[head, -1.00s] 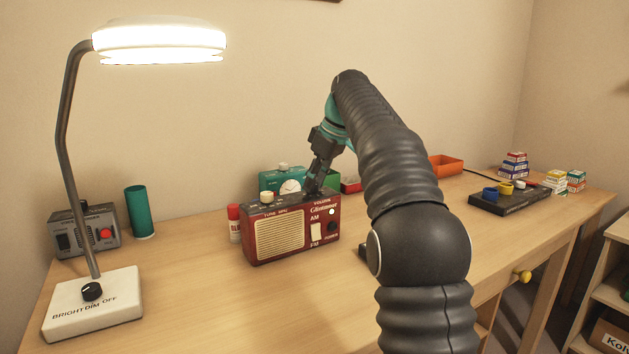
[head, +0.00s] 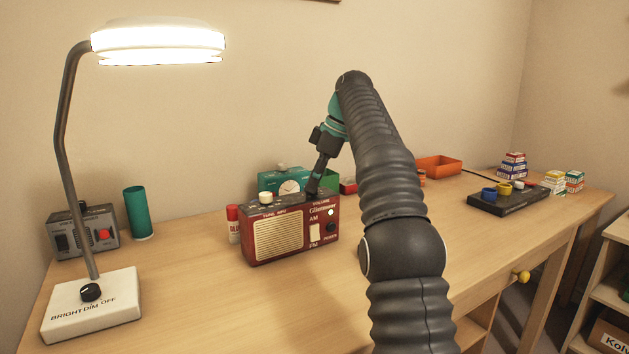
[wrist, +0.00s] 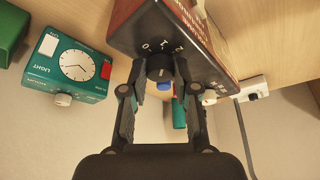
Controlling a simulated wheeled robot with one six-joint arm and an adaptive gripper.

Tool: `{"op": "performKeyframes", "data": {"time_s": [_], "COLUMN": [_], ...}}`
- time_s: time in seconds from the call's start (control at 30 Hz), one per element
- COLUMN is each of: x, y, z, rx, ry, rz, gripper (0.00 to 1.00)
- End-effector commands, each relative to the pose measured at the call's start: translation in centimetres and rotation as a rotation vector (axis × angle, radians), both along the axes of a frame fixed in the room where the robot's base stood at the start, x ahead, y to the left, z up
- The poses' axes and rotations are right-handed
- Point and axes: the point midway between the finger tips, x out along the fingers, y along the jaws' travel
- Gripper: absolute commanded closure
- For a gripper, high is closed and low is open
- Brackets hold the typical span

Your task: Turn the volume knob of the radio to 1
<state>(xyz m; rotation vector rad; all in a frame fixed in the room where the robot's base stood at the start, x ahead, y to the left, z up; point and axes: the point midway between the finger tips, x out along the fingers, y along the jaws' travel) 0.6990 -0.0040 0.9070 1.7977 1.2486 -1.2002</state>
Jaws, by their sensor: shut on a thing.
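The red radio (head: 322,222) stands on the desk, with its cream tuning knob (head: 266,197) on top at the left. My gripper (head: 313,190) reaches down to the right part of the radio's top, at the VOLUME label. In the wrist view, the radio (wrist: 128,36) fills the upper middle. Its dark volume knob (wrist: 159,67) sits by the scale with figures 0, 1 and 2. My gripper (wrist: 159,84) has its fingers on both sides of this knob, shut on it. I cannot tell clearly which figure the knob points to. The gripper hides the knob in the head view.
A teal clock (head: 283,180) stands close behind the radio. A red-capped glue bottle (head: 233,224) is at its left. A lamp (head: 92,305), a grey box (head: 85,232) and a teal cylinder (head: 138,212) are further left. The desk in front is clear.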

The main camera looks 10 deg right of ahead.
Motion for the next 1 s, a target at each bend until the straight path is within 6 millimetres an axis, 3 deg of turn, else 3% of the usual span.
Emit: {"op": "performKeyframes", "data": {"time_s": [0.2, 0.23, 0.3, 0.33, 1.0], "x": [0.0, 0.0, 0.0, 0.0, -0.1], "y": [0.0, 0.0, 0.0, 0.0, -0.5], "z": [-0.1, -0.1, -0.1, -0.1, 1.1], "rx": [0.0, 0.0, 0.0, 0.0, -0.001], "ry": [0.0, 0.0, 0.0, 0.0, -0.001], "rz": [-0.001, -0.001, -0.001, -0.001, 0.0], "gripper": [1.0, 0.66, 0.48, 0.45, 0.45]}}
